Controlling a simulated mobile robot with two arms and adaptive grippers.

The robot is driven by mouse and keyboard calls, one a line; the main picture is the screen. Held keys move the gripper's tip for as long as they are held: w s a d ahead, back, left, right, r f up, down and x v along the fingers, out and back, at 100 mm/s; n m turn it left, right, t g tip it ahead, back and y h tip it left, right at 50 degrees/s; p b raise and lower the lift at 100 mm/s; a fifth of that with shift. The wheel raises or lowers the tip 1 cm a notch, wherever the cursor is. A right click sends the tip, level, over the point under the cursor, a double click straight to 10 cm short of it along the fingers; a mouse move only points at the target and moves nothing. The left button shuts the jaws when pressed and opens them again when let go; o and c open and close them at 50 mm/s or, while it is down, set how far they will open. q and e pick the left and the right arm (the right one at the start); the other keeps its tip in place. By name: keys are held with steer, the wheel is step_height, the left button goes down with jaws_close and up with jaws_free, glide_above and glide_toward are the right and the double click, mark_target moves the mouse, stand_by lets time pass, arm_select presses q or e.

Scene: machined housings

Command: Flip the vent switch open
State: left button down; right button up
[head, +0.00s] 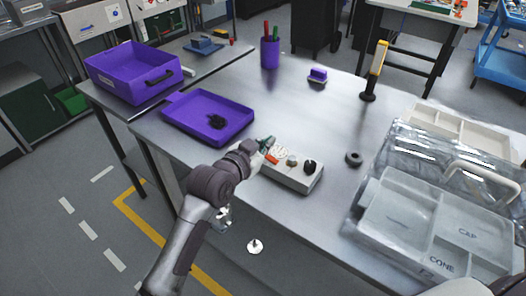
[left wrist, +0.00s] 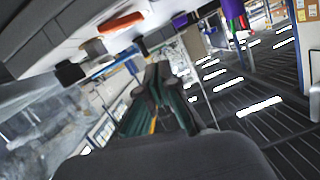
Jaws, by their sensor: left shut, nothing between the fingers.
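A light grey control box (head: 300,180) lies on the metal table. It carries an orange switch (head: 271,158) at its left end, a white round dial (head: 281,151), a small beige knob (head: 291,162) and a black knob (head: 309,166). My left gripper (head: 267,143) is shut and empty, close by the orange switch at the box's left end. I cannot tell whether it touches the switch. In the left wrist view the shut fingers (left wrist: 163,88) show below an orange bar (left wrist: 122,23), which looks like the switch. My right gripper is not in view.
A purple tray (head: 232,121) with a black part is left of the box. A black ring (head: 353,159) lies to its right. A clear-lidded case (head: 400,205) fills the table's right side. A purple cup (head: 270,54) and a yellow-handled tool (head: 375,68) stand behind.

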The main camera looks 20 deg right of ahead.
arm_select(q)
steer(key=shift+w+a+f, duration=0.1)
steer(key=shift+a+f, duration=0.1)
steer(key=shift+f, duration=0.75)
steer(key=shift+w+a+f, duration=0.1)
steer(key=shift+a+f, duration=0.1)
steer(key=shift+f, duration=0.7)
steer(key=shift+w+a+f+n+g, duration=0.15)
steer(key=shift+f+n+g, duration=0.15)
steer(key=shift+f+n, duration=0.2)
steer(key=r+p, duration=0.2)
steer(key=r, duration=0.1)
steer(key=r+p, duration=0.1)
steer(key=shift+w+a+r+p, duration=0.1)
steer(key=shift+w+r+p, duration=0.15)
steer(key=shift+r+p, duration=0.05)
steer(key=b+v, duration=0.1)
steer(key=v, duration=0.9)
steer(key=shift+w+a+f, duration=0.25)
steer(key=shift+a+f, duration=0.05)
steer(key=shift+a, duration=0.1)
